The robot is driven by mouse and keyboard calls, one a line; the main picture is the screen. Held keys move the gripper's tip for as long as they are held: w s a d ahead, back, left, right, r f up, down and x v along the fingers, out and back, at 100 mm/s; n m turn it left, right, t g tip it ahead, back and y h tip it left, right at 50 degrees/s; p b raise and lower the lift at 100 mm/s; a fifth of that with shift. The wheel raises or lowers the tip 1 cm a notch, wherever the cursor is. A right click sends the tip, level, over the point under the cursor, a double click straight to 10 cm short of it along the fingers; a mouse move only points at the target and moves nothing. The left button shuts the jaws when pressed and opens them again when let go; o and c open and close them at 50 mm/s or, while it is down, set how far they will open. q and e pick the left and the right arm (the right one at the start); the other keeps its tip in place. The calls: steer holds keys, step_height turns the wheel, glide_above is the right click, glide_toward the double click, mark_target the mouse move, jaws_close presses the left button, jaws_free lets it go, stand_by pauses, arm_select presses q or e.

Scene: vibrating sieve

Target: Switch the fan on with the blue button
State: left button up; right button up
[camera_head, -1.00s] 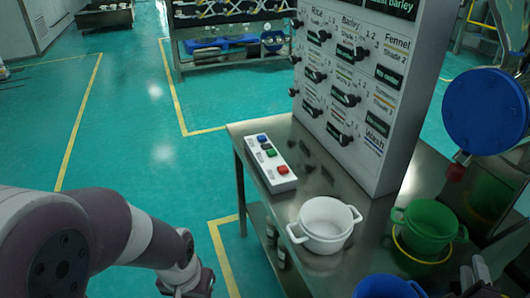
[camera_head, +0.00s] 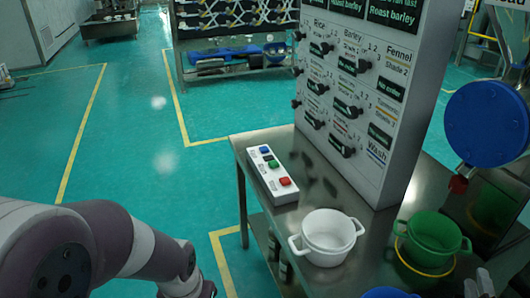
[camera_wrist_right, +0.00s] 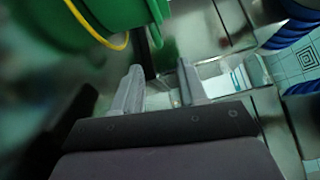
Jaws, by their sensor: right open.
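A white button box (camera_head: 266,176) lies on the steel table near its left edge. My right gripper (camera_head: 480,284) is at the lower right, far from the box, beside the green pot. In the right wrist view it is open (camera_wrist_right: 160,82) with nothing between its fingers. My left arm comes in at the lower left; its gripper is out of view.
A labelled panel with black knobs (camera_head: 365,90) stands behind the box. A white pot (camera_head: 328,238), a green pot (camera_head: 433,240) and a partly cut-off blue container (camera_head: 388,293) are in front. A blue round cover (camera_head: 486,124) is at right. Floor left of the table is clear.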

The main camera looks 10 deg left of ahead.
stand_by(0.3)
arm_select(q)
jaws_close()
stand_by(1.6)
